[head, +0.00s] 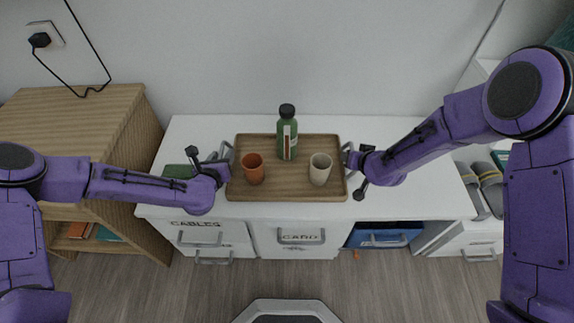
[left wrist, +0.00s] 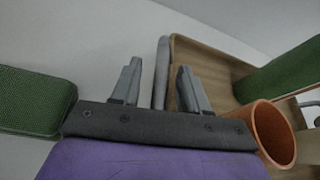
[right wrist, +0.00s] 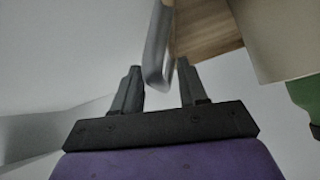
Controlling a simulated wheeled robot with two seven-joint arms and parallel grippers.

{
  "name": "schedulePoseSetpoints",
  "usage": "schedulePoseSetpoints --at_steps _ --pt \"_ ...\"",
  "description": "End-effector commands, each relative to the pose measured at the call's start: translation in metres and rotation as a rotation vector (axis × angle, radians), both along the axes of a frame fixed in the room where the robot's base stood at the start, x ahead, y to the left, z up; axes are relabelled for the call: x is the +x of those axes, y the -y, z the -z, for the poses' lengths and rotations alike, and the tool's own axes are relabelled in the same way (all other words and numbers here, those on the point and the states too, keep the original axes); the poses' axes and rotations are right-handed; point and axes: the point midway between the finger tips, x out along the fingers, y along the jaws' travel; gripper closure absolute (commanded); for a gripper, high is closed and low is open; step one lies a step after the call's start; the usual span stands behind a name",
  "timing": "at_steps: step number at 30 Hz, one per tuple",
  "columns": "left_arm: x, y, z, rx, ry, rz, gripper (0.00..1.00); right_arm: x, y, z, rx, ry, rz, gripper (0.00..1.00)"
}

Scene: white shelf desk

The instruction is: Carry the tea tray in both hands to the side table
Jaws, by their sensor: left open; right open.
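The wooden tea tray (head: 285,194) lies on the white desk and has a grey handle at each end. It carries a green bottle (head: 288,135) at the back, an orange cup (head: 254,170) at left and a cream cup (head: 320,169) at right. My left gripper (head: 222,166) is open at the left handle; in the left wrist view the grey handle (left wrist: 162,75) stands between its fingers (left wrist: 158,88). My right gripper (head: 350,160) is open at the right handle; in the right wrist view that handle (right wrist: 156,50) reaches between its fingers (right wrist: 160,90). Contact cannot be told.
A green item (head: 178,171) lies left of the tray, beside my left gripper. A wooden shelf unit (head: 90,110) stands at left. Grey slippers (head: 488,180) sit at the right. Drawers (head: 300,240) line the desk front. The desk behind the tray is mostly clear.

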Motion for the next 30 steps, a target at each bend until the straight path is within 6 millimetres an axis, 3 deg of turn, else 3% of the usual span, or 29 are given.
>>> schedulePoseSetpoints --at_steps 3,7,8,20,30 --pt "0.000 0.000 0.000 0.001 0.000 0.000 0.56 0.000 0.000 0.000 0.000 0.000 0.000 0.57" --pt "0.000 0.000 0.000 0.001 0.000 0.000 0.98 0.000 0.000 0.000 0.000 0.000 0.000 1.00" --pt "0.000 0.000 0.000 0.001 0.000 0.000 1.00 0.000 0.000 0.000 0.000 0.000 0.000 1.00" --pt "0.000 0.000 -0.006 0.001 0.003 0.001 1.00 0.001 0.000 -0.006 0.000 0.004 0.001 1.00" --pt "0.000 0.000 -0.043 0.001 0.004 0.001 1.00 0.001 0.000 -0.043 0.000 0.004 0.001 1.00"
